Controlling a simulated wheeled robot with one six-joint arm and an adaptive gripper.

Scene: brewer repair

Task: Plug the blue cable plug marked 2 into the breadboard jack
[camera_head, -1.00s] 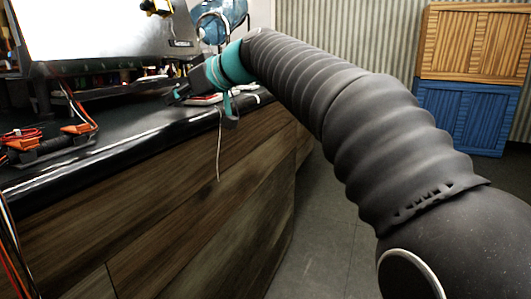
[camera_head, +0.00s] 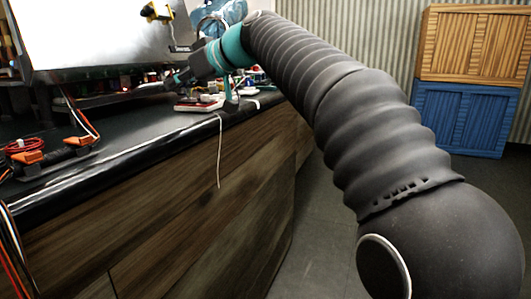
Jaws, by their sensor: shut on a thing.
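My gripper (camera_head: 176,80) is over the far part of the black counter, at the end of my arm. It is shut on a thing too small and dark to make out. I cannot pick out a blue plug or its mark 2. A small red-and-white board (camera_head: 199,103) lies on the counter below and right of the fingertips, near the front edge. I cannot tell whether it is the breadboard, and no jack shows clearly. A thin pale cable (camera_head: 219,150) hangs over the counter edge beside it.
A large machine with a bright white panel (camera_head: 95,30) stands at the back left. Orange-ended parts with wires (camera_head: 65,152) lie on the near left counter. Small parts crowd the far counter. Orange (camera_head: 473,42) and blue (camera_head: 459,116) crates stand at the far right; the floor between is clear.

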